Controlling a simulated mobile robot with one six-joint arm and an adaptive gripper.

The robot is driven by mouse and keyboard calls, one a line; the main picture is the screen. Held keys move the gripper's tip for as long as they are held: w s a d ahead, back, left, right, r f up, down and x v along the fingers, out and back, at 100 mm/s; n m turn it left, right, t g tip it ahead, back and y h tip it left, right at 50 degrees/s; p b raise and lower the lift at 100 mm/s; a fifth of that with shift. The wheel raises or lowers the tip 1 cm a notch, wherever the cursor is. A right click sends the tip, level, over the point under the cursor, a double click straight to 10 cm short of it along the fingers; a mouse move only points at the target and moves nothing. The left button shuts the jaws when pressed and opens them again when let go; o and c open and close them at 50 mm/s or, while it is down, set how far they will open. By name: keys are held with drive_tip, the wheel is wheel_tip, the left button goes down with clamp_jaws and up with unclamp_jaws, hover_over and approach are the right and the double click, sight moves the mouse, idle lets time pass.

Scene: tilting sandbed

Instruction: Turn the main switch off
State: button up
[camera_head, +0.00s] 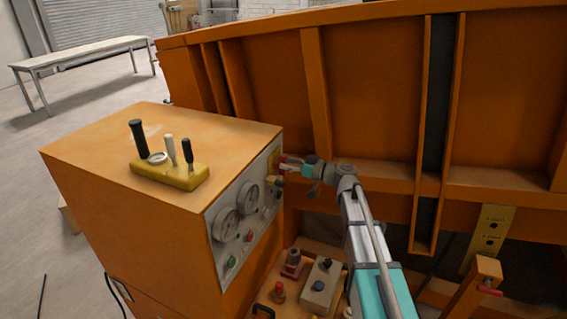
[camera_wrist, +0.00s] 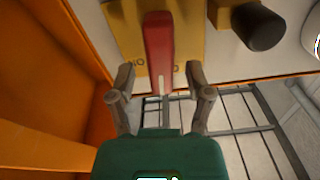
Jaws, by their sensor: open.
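The main switch shows in the wrist view as a red handle (camera_wrist: 158,52) with a white line on its end, mounted on a yellow plate (camera_wrist: 190,45). Dark lettering beside the handle is partly hidden by it. In the head view, the yellow plate (camera_head: 273,160) sits at the far upper end of the grey panel on the orange cabinet. My gripper (camera_wrist: 160,80) is open, its two fingers on either side of the handle's lower end with gaps visible. In the head view, my gripper (camera_head: 289,163) is right at the switch, and its fingers hide part of the handle.
A black knob (camera_wrist: 258,27) on a yellow base is close right of the switch. The panel holds gauges (camera_head: 225,224) and buttons. Levers (camera_head: 171,152) stand on the cabinet top (camera_head: 95,150). The orange sandbed wall (camera_head: 375,80) rises close behind my gripper. A control box (camera_head: 320,286) is below.

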drive_tip(key=shift+x, duration=0.8)
clamp_jaws()
